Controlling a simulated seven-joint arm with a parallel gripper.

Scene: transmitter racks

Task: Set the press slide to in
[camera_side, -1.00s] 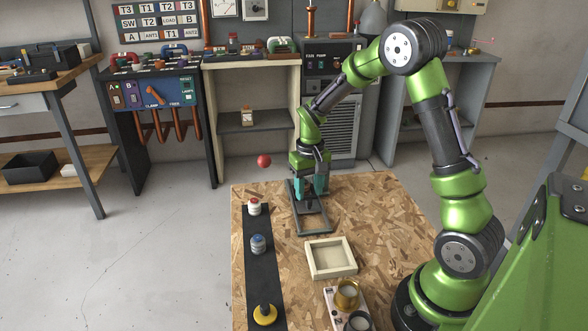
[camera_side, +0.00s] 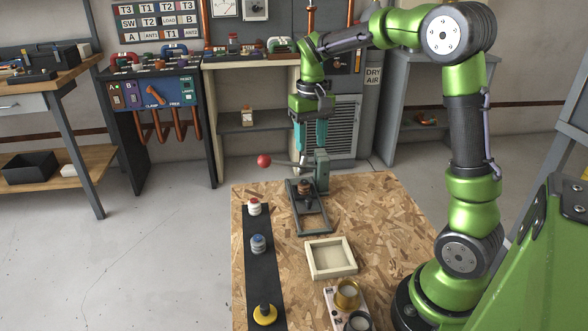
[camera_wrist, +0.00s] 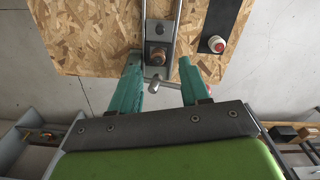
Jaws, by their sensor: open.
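The press stands at the back of the chipboard table. It has a grey rail frame (camera_side: 322,228), an upright post (camera_side: 322,170) and a lever ending in a red ball (camera_side: 264,161). The press slide (camera_side: 304,196), with a copper-brown piece (camera_side: 304,186) on it, sits at the rear of the rails near the post. In the wrist view the copper-brown piece (camera_wrist: 157,54) shows between the rails, just beyond my fingertips. My gripper (camera_side: 311,148) has teal fingers, is open and empty, and is above the press. In the wrist view its fingers (camera_wrist: 160,62) are spread apart.
A black strip (camera_side: 259,280) on the left holds a white-and-red knob (camera_side: 254,207), a blue one (camera_side: 258,243) and a yellow one (camera_side: 265,314). A cream tray (camera_side: 331,274) lies in front of the press, with a brass cup (camera_side: 347,294) nearer.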

